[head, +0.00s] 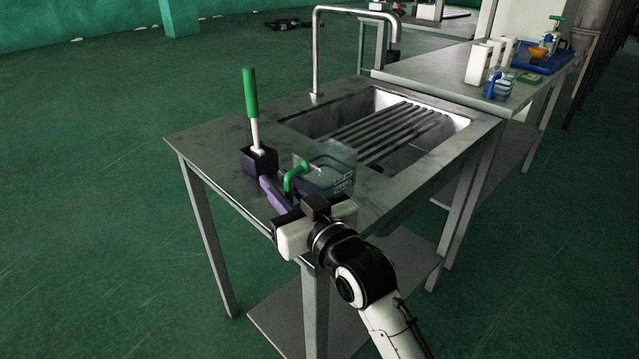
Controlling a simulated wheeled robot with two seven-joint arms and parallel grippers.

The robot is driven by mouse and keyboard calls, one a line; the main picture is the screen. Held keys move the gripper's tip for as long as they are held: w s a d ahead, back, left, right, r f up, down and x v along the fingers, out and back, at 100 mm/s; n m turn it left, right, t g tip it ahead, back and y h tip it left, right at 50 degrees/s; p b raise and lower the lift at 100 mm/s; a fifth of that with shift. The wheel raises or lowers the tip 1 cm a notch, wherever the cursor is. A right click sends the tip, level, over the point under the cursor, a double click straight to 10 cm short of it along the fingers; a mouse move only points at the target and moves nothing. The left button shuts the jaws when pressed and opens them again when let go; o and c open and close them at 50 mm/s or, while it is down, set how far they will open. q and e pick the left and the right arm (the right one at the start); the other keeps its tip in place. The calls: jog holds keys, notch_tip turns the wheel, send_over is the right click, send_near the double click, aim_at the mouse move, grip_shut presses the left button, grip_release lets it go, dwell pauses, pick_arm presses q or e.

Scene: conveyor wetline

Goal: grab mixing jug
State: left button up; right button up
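The mixing jug (337,168) is a clear, see-through container with a green handle (291,180). It stands upright on the steel sink table, in front of the basin. My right gripper (281,184) reaches in from the lower right, its purple fingers spread apart at the jug's handle side. The green handle shows between the fingers; I cannot tell whether they touch it. The gripper's body hides part of the table edge and the lower handle area. My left gripper is not in view.
A dark holder (259,162) with a green-handled brush (251,95) stands close left of my fingers. A tall faucet (316,55) and the basin with its ribbed rack (385,135) lie behind the jug. A second table (445,68) holds white bottles and a blue tray (545,62).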

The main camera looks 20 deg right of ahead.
jog(key=shift+w, duration=0.3)
grip_shut()
jog(key=shift+r, duration=0.1)
